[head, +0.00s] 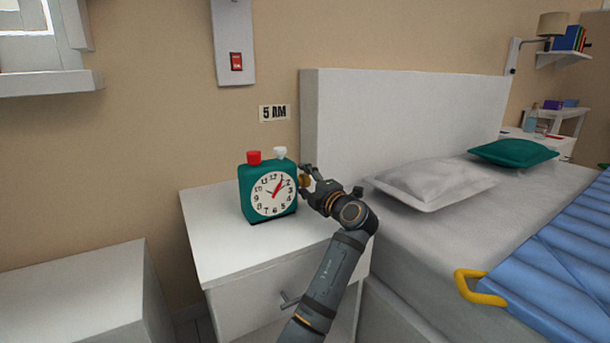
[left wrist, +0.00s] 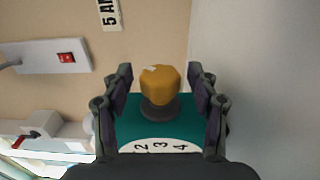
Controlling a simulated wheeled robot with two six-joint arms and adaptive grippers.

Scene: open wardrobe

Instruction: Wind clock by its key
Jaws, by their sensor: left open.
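A green alarm clock (head: 267,189) with a white round dial stands upright on the white nightstand (head: 210,225). A red button (head: 254,157) and a white button (head: 280,153) are on its top. The yellow-orange key (head: 304,180) sticks out of its right side. My left gripper (head: 306,176) is at that side, with its fingers around the key. In the left wrist view the key (left wrist: 159,86) sits between the two open fingers (left wrist: 160,90), with gaps on both sides. The clock's green case (left wrist: 185,117) lies beyond. My right gripper is not in view.
The bed's headboard (head: 400,115) and a grey pillow (head: 430,184) are right of the nightstand. A wall panel with a red switch (head: 236,62) and a "5 AM" sign (head: 274,113) are above. The nightstand top is otherwise clear.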

